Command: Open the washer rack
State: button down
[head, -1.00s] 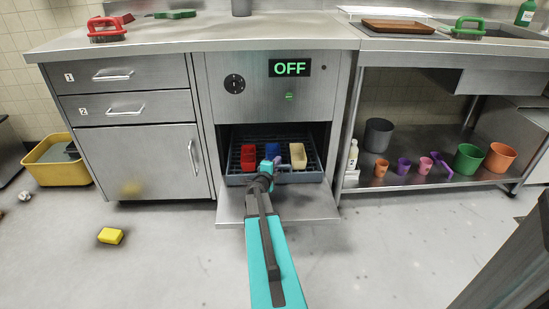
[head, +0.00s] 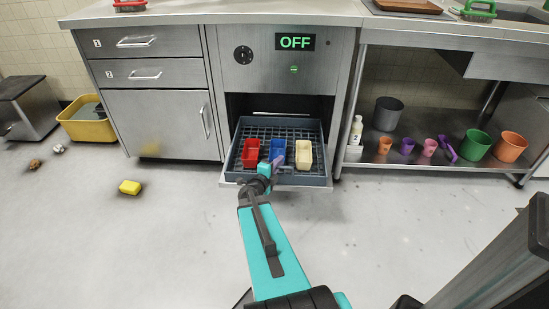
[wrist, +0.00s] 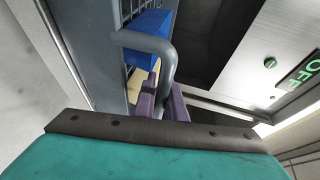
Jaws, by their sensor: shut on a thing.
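The washer rack (head: 316,130) is a grey-blue gridded tray, pulled out of the washer's opening over the lowered door (head: 228,184). My gripper (head: 275,168) is at the rack's front edge. In the wrist view the purple fingers of my gripper (wrist: 163,102) are shut on the rack's grey handle (wrist: 150,42). The handle is mostly hidden behind my arm in the head view.
The washer panel shows OFF (head: 295,42). A yellow sponge (head: 130,187) lies on the floor at left, near a yellow tub (head: 88,130). Cups and pots stand on a low shelf (head: 400,173) at right. The floor in front is mostly clear.

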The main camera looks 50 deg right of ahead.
jog(key=shift+s+a, duration=0.55)
jog(key=shift+a, duration=0.15)
jog(key=c, duration=1.8)
grip_release()
jog(key=shift+a, duration=0.1)
jog(key=shift+p+v, duration=4.25)
jog(key=shift+v, duration=2.6)
jog(key=shift+s, duration=0.1)
